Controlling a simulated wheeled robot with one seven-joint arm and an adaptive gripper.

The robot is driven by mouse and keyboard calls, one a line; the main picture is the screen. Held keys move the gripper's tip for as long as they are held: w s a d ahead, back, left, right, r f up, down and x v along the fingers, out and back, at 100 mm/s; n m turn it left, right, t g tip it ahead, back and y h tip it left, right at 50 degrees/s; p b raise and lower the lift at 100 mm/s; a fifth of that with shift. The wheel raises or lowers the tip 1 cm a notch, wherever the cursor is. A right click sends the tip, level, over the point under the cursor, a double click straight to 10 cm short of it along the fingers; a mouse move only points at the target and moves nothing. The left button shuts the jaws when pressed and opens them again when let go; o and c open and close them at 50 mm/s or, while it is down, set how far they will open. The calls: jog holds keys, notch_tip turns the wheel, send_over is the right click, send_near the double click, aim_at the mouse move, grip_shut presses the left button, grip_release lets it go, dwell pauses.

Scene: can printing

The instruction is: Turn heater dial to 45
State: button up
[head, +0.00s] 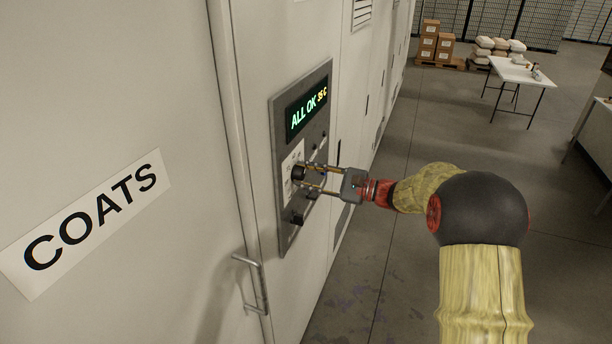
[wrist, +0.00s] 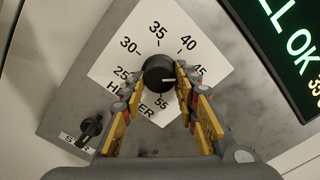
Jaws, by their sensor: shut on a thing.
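The heater dial is a black round knob (wrist: 158,75) on a white scale plate (wrist: 113,60) marked from 25 to 55. Its white mark points right, near the 45 or slightly below it in the wrist view; exact alignment is unclear. The label between 45 and 55 is hidden by a finger. In the head view the dial (head: 298,172) sits on the grey control panel (head: 288,233). My gripper (wrist: 160,80) is shut on the knob, one finger on each side; it also shows in the head view (head: 306,177).
A lit display (head: 306,110) above the dial reads ALL OK and a temperature in C, its digits unclear. A second black knob (wrist: 89,127) sits beside the scale plate. A door handle (head: 253,283) and a COATS sign (head: 84,225) are to the left.

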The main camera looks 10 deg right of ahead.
jog(key=o, duration=1.2)
jog(key=shift+c, duration=0.2)
jog(key=v, duration=1.2)
jog(key=shift+w+f, duration=0.1)
